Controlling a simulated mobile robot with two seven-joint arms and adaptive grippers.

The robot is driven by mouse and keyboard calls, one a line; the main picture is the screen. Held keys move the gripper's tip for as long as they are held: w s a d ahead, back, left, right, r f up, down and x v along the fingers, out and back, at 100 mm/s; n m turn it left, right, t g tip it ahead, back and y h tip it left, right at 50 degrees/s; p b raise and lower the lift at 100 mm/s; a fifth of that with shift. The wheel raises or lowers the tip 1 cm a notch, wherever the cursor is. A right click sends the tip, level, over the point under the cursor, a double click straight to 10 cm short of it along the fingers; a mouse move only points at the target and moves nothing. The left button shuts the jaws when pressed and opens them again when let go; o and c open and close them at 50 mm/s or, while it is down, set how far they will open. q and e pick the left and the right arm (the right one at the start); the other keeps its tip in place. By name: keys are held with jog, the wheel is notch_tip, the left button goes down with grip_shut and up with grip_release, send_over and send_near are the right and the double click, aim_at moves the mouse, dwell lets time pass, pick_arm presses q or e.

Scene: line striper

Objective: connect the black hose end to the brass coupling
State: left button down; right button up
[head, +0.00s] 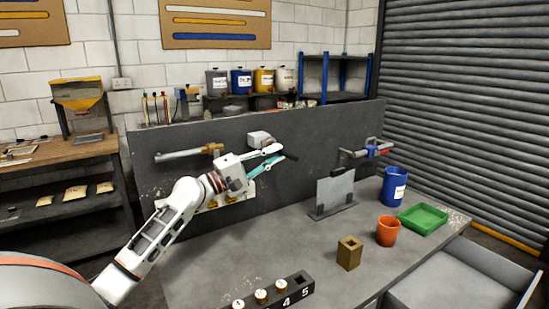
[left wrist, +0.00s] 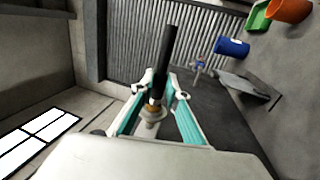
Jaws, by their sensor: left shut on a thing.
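My left gripper (head: 278,155) is in front of the dark upright panel, its teal fingers pointing right. It is shut on the black hose end (head: 291,155), whose dark tip sticks out past the fingertips. In the left wrist view the black hose end (left wrist: 166,55) stands out between the fingertips (left wrist: 158,95), with a brass-coloured part (left wrist: 152,108) at its base. A brass fitting (head: 213,149) on a pale pipe sits on the panel, left of and apart from the fingertips. I cannot tell whether it is the brass coupling. My right gripper is not in view.
The grey bench carries a brown square block (head: 349,253), an orange cup (head: 388,231), a blue container (head: 393,187), a green tray (head: 423,217) and a numbered black rack (head: 290,292). An upright grey plate (head: 335,194) and a red-and-blue fixture (head: 374,148) stand right of the gripper.

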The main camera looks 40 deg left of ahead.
pick_arm(q)
jog(key=shift+a, duration=0.2)
jog(key=c, duration=1.9)
grip_release()
jog(key=o, duration=0.3)
jog(key=shift+b+v, duration=1.85)
jog(key=shift+v, duration=1.6)
